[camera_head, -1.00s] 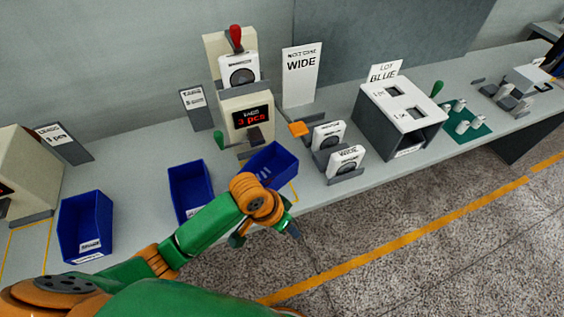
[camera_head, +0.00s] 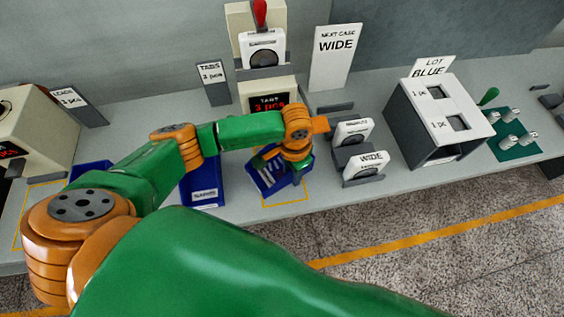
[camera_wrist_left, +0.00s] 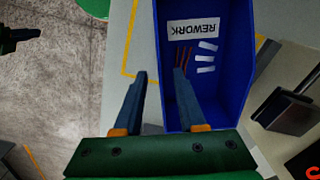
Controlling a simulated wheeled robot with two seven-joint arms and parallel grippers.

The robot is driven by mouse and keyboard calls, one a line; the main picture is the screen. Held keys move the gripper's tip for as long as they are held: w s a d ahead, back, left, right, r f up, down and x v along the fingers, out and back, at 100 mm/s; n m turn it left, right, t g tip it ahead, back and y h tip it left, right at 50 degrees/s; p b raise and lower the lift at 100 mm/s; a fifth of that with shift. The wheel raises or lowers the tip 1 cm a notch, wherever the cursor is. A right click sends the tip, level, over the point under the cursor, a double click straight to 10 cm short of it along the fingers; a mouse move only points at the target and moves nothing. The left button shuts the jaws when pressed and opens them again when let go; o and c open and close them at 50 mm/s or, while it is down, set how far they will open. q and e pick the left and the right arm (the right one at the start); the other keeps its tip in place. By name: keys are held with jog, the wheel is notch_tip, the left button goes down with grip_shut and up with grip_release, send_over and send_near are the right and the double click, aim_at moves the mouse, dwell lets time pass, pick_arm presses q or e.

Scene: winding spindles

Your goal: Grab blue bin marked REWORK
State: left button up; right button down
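The blue bin marked REWORK (camera_wrist_left: 237,75) fills the upper middle of the left wrist view, its label upside down. A few white pieces and thin brown strips lie in it. In the head view this bin (camera_head: 262,180) is on the bench at the front edge, partly hidden by my left gripper (camera_head: 286,172). In the left wrist view my left gripper (camera_wrist_left: 161,80) is open, with one finger over the bin's inside and the other outside its left wall. Contact cannot be told. A dark shape at that view's left edge may be my right gripper (camera_wrist_left: 18,38).
Another blue bin (camera_head: 203,183) stands just left, and a third (camera_head: 92,166) is mostly behind my arm. A machine with a red display (camera_head: 268,103) stands behind the bin. White-faced units in a grey holder (camera_head: 362,180) stand close on the right. Floor lies before the bench.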

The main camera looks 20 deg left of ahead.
pick_arm(q)
jog(key=shift+w+f, duration=0.2)
jog(key=shift+f, duration=0.35)
jog(key=shift+s, duration=0.1)
grip_shut()
dwell(0.9)
